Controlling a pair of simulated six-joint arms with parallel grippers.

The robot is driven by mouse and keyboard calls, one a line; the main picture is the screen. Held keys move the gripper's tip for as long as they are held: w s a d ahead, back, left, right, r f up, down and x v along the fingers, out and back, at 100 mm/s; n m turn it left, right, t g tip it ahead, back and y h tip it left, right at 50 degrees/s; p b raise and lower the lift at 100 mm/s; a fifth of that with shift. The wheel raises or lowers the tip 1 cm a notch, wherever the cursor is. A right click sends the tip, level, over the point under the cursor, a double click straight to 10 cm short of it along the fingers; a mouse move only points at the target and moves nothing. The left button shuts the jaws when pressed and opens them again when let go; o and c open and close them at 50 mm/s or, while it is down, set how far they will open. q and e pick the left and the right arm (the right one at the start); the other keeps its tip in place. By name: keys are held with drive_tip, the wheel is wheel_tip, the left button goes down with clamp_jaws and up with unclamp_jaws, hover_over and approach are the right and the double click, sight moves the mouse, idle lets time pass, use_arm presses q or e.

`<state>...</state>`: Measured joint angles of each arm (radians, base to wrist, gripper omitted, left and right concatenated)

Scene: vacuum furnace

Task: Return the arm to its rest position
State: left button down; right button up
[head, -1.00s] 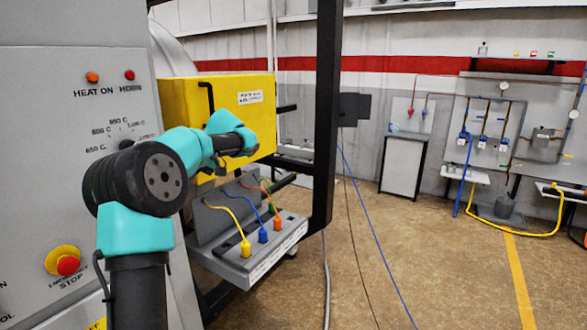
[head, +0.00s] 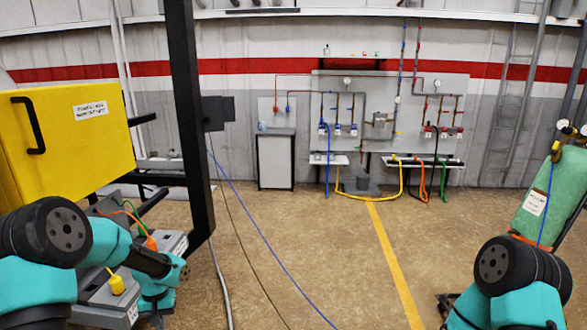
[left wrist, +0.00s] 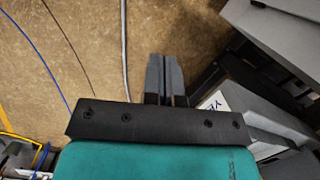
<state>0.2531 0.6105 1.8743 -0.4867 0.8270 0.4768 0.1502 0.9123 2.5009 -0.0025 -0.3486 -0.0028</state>
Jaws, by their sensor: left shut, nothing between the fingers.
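My left arm (head: 60,235) enters the head view at the lower left, folded in front of the grey connector ledge. Its wrist end (head: 158,285) is low beside the ledge. In the left wrist view my left gripper (left wrist: 165,62) has its two grey fingers together, with nothing between them, over the brown floor. The fingertips cannot be made out in the head view. Part of my right arm (head: 510,270) shows at the lower right. The right gripper is outside the views.
A yellow box (head: 70,140) with a black handle and a black upright post (head: 187,110) stand at the left. The connector ledge (head: 105,295) carries coloured plugs. A green cylinder (head: 545,190) stands at the right. Cables cross the floor, which is otherwise open in the middle.

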use_arm(q)
drive_tip(key=s+d+f+m+t+h, duration=0.1)
drive_tip(key=s+d+f, duration=0.2)
drive_tip(key=d+f, duration=0.35)
drive_tip(key=s+d+f+m+h, duration=0.1)
drive_tip(key=s+d+f+h, duration=0.1)
drive_tip(key=s+d+f, duration=0.4)
drive_tip(key=s+d+f+t, duration=0.2)
drive_tip(key=s+d+f, duration=0.3)
drive_tip(key=s+d, duration=0.3)
drive_tip(key=shift+s+d, duration=0.4)
drive_tip(key=shift+s, duration=0.35)
